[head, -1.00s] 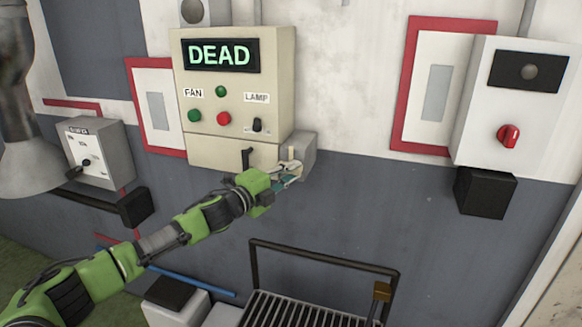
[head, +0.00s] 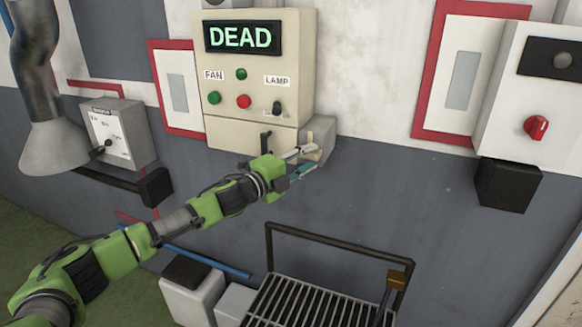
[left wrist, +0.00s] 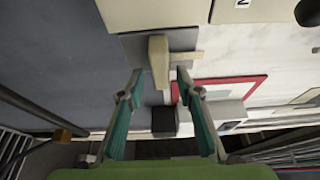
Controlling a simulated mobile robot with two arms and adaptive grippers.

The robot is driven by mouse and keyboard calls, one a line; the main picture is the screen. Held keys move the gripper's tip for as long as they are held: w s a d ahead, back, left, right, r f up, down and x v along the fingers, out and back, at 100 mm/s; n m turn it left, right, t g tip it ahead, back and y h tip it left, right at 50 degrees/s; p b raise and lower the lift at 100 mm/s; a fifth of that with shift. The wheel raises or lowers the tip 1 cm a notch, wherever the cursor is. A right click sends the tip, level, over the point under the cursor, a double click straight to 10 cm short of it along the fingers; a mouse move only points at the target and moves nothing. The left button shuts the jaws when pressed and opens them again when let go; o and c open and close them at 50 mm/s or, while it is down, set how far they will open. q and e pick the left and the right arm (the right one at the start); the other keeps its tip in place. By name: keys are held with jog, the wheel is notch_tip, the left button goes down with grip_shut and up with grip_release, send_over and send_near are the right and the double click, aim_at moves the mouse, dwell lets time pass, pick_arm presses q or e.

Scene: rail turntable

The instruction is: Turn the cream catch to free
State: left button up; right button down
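The cream catch (left wrist: 159,62) is a pale block with a thin bar on the grey box (head: 321,136) at the right side of the cream control panel (head: 252,135). In the head view the catch (head: 310,153) is partly hidden by my fingers. My left gripper (head: 312,159) is open in front of it. In the left wrist view the two teal-padded fingertips of the left gripper (left wrist: 159,82) stand apart, with the block's near end between them in the picture; I see no clear contact. My right gripper is not in view.
The panel display (head: 240,37) reads DEAD. A black handle (head: 265,142) sits low on the panel, close to my gripper. A railed grate (head: 310,300) lies below. A white box with a red knob (head: 536,127) is at right. The wall between is clear.

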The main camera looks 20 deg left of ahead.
pick_arm(q)
jog(key=v, duration=1)
jog(key=shift+s+a, duration=0.2)
jog(key=shift+s, duration=0.15)
jog(key=shift+r, duration=0.1)
